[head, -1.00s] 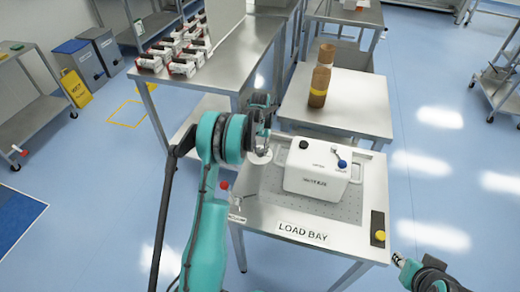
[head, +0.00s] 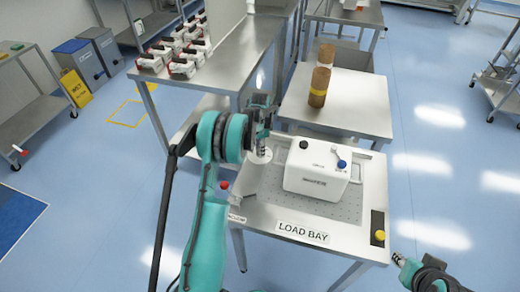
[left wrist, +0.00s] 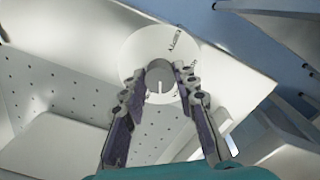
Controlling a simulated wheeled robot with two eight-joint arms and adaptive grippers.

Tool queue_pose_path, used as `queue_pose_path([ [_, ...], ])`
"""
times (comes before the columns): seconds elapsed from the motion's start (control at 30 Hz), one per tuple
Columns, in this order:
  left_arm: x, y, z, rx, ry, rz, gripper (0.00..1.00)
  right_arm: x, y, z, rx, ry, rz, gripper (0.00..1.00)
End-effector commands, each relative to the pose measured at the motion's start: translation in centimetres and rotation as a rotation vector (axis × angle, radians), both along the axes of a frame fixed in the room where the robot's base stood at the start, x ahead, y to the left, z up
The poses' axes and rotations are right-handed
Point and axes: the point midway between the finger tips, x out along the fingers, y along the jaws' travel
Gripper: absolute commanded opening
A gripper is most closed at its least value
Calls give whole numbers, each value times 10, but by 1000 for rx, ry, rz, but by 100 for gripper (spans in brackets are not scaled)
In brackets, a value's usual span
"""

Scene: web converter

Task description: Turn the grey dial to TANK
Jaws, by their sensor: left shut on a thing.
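The grey dial (left wrist: 160,78) shows in the left wrist view as a round knob with a pale mark, in the middle of a white disc (left wrist: 142,48). Small dark lettering is on the disc, too blurred to read. My left gripper (left wrist: 158,75) has its two fingers on either side of the knob and is shut on it. In the head view the disc (head: 259,156) is at the left back of the LOAD BAY table, under my left gripper (head: 263,140), which hides the knob. My right gripper (head: 398,259) is at the lower right, away from the table; its fingers are unclear.
A white box (head: 315,182) with a black knob and a blue knob stands right of the dial on the table (head: 270,222). A red button (head: 224,185) is on the left edge, a yellow button (head: 379,236) at front right. Brown jars (head: 318,90) stand on the table behind.

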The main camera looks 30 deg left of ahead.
Motion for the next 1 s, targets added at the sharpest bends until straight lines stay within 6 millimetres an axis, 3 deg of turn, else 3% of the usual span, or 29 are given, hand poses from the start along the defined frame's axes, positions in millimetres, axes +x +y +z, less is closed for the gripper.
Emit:
queue_pose_path([
  [0.5, 0, 0, 0, 0, 0, -367, 0, 0, 0, 1, 0, 0, 0, 31],
  [1.0, 0, 0, 0, 0, 0, -454, 0, 0, 0, 1, 0, 0, 0, 31],
])
